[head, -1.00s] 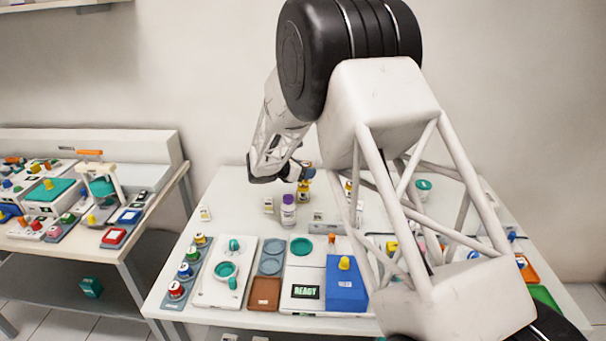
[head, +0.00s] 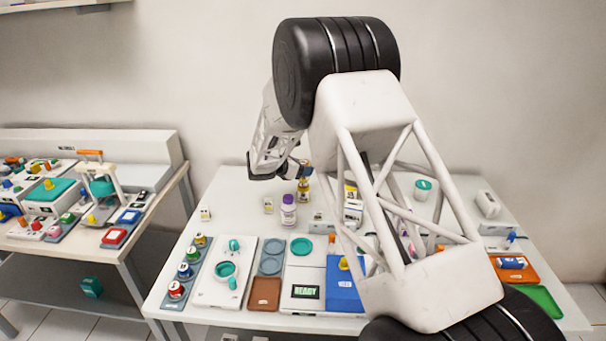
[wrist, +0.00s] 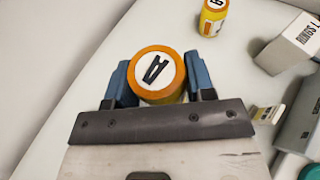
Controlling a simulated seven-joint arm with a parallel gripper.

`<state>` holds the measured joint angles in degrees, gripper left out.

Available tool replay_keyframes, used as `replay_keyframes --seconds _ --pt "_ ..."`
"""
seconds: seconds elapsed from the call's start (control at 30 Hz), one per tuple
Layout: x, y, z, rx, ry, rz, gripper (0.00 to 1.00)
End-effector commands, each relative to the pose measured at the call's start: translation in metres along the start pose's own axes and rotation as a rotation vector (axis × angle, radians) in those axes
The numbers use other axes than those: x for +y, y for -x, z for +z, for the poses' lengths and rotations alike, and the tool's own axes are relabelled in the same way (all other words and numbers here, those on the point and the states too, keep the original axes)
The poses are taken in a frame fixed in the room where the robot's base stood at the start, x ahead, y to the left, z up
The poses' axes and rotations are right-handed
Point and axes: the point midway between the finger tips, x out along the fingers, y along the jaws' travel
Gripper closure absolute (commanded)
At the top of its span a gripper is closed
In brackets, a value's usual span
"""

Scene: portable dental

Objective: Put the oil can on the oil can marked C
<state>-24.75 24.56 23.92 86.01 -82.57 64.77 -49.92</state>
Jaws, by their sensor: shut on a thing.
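In the head view my gripper (head: 292,171) is over the back of the table, with a yellow can (head: 304,193) just below the fingers. I cannot tell whether that can touches the table. A second yellow can (wrist: 213,16) stands upright apart from my gripper, at the top of the wrist view; its letter is partly cut off and hard to read.
A white bottle with a purple cap (head: 289,210) stands close in front of my gripper. A grey box with lettering (wrist: 289,42) is beside the second can. Trays and devices, including a blue tray (head: 343,298), fill the table's front. The back left is mostly clear.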

Motion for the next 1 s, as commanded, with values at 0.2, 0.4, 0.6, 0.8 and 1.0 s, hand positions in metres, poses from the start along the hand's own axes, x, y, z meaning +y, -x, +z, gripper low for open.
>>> replay_keyframes --seconds 0.2,0.4,0.6,0.8,1.0 --pt "0.000 -0.008 -0.019 0.000 0.001 0.000 0.80" --pt "0.000 -0.008 -0.020 0.000 0.000 0.000 0.80" --pt "0.000 -0.009 -0.022 0.000 0.001 0.000 0.80" --pt "0.000 -0.009 -0.023 0.000 0.001 0.000 0.34" --pt "0.000 -0.009 -0.023 0.000 0.001 0.000 0.25"
